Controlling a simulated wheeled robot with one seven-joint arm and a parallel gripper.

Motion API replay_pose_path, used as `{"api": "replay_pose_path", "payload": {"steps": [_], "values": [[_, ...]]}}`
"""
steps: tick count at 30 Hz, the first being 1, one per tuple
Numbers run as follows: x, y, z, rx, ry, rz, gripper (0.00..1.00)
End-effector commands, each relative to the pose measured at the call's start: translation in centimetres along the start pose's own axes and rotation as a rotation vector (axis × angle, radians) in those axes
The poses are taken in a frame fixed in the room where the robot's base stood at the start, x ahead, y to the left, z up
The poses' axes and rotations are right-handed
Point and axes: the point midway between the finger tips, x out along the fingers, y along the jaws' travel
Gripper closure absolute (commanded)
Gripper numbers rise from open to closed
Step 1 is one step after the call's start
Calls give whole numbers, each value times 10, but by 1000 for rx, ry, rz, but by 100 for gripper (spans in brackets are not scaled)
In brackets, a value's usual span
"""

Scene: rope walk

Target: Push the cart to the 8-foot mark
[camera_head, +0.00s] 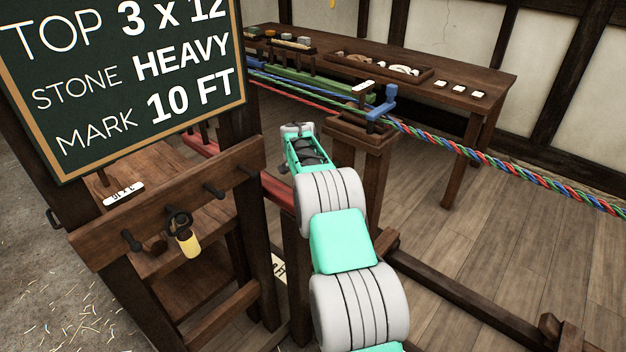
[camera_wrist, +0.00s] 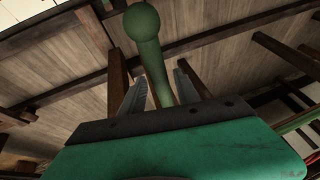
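My gripper (camera_head: 297,130) is at the end of my arm, left of a wooden stand (camera_head: 365,128). In the wrist view, a green rod with a ball end (camera_wrist: 142,24) rises in line with the space between my two grey fingers (camera_wrist: 158,90). I cannot tell whether they touch it. The cart is not clearly recognisable; my arm hides part of the area. A blue peg-like part (camera_head: 381,103) sits at the stand's top, where coloured strands meet the twisted rope (camera_head: 470,152). The chalkboard (camera_head: 130,85) reads MARK 10 FT, not 8.
A wooden rack with pegs (camera_head: 165,200) stands at left, with a yellow-handled tool (camera_head: 184,235) hanging on it. A long table (camera_head: 465,80) with trays is behind. A low dark rail (camera_head: 455,290) crosses the floor. The plank floor (camera_head: 500,230) at right is mostly clear.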

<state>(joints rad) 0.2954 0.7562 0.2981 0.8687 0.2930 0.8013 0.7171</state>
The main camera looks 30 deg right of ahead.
Motion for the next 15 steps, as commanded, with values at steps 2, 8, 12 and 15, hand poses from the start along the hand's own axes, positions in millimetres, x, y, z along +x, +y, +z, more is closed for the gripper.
{"api": "replay_pose_path", "payload": {"steps": [2,8,12,15], "values": [[0,-1,2,-3,-2,0,55],[0,0,2,-3,-3,1,55],[-11,-1,0,-2,-1,-1,55],[-30,-1,0,-2,-1,-2,55]]}}
